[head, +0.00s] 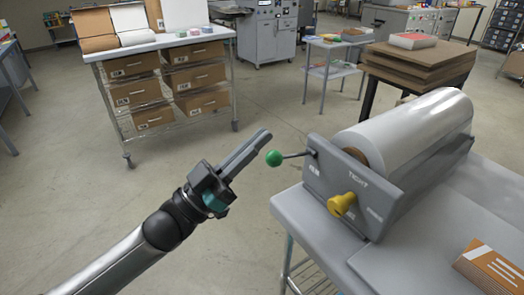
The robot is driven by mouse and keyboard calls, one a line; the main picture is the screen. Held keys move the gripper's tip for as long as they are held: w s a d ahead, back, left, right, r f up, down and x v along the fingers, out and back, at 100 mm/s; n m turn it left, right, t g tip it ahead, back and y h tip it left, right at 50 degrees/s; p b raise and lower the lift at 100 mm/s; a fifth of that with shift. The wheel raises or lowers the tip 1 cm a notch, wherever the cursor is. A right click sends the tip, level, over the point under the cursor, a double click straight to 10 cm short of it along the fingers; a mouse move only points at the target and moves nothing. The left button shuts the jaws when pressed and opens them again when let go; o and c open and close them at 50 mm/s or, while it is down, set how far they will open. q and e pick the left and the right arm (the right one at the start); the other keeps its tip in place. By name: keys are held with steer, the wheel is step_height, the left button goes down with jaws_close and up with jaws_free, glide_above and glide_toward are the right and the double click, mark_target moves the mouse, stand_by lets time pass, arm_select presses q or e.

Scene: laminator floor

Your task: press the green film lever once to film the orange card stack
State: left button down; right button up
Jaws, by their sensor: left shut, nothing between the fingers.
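The green film lever (274,158) is a green ball on a thin dark rod. It sticks out to the left from the end plate of the grey laminator (335,200), which carries a large film roll (410,125). My left gripper (264,135) is shut and empty, its fingertips just above and slightly left of the green ball in the picture; I cannot tell whether they touch it. The orange card stack (490,266) lies on the table at the lower right, partly cut off by the frame edge. My right gripper is not in view.
A yellow knob (341,205) sits on the same end plate, below the lever. The grey table (300,215) holds the laminator. A shelf rack with cardboard drawers (165,50) stands behind at left. Stacked brown boards (420,62) stand behind the roll. The floor between is clear.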

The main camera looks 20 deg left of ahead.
arm_select(q)
steer(key=shift+w+d+f, duration=0.1)
steer(key=shift+w+f, duration=0.1)
steer(key=shift+f, duration=0.4)
steer(key=shift+w+d+f, duration=0.15)
steer(key=shift+w+f, duration=0.1)
steer(key=shift+f, duration=0.35)
steer(key=shift+w+d+f, duration=0.1)
steer(key=shift+w+f, duration=0.1)
steer(key=shift+f, duration=0.4)
steer(key=shift+b, duration=0.35)
